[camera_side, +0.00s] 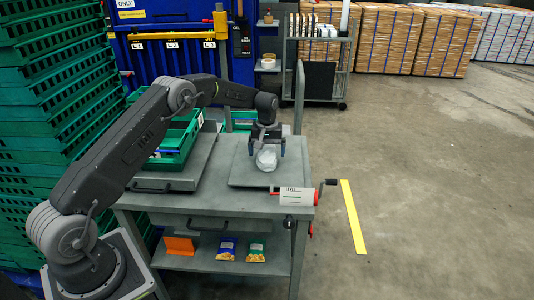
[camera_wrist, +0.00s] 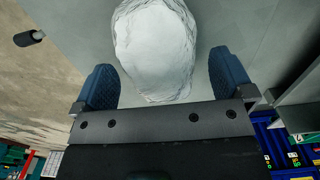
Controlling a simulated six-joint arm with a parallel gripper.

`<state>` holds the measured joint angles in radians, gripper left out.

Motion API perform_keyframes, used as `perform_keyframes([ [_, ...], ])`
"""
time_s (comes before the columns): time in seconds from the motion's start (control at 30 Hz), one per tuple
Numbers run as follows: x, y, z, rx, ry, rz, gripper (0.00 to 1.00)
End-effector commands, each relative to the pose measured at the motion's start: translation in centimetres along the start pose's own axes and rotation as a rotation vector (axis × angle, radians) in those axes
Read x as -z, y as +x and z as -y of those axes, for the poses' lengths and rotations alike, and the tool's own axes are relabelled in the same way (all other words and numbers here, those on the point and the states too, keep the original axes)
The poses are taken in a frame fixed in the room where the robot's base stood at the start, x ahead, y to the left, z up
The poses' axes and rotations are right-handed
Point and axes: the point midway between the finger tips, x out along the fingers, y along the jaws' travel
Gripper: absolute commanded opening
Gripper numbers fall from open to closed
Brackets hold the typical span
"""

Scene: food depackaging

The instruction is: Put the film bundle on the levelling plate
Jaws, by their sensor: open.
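The film bundle (camera_side: 266,160) is a whitish, crumpled lump on the grey levelling plate (camera_side: 240,175), on the right part of the cart top. In the wrist view the film bundle (camera_wrist: 155,50) fills the top middle, ahead of and partly between the fingers. My gripper (camera_side: 266,143) is right above the bundle, pointing down. In the wrist view my gripper (camera_wrist: 170,85) has its two blue fingers wide apart, one on each side, with gaps to the bundle. The bundle's underside is hidden, but it appears to rest on the plate.
A green crate (camera_side: 176,146) stands on the cart's left side. A red and black crank (camera_side: 325,188) and a white label (camera_side: 297,196) are at the cart's right front. The lower shelf (camera_side: 220,261) holds two small food packs. Stacked green crates (camera_side: 50,90) stand at left; the right floor is open.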

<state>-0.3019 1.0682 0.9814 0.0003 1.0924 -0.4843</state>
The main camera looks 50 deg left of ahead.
Motion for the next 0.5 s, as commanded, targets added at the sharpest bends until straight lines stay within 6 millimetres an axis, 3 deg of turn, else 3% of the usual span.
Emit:
perform_keyframes([
  [0.3,0.1,-6.7,0.0,-0.002,0.0,-0.004,0.99],
  [0.5,0.1,-9.8,0.0,-0.001,0.0,-0.003,0.99],
])
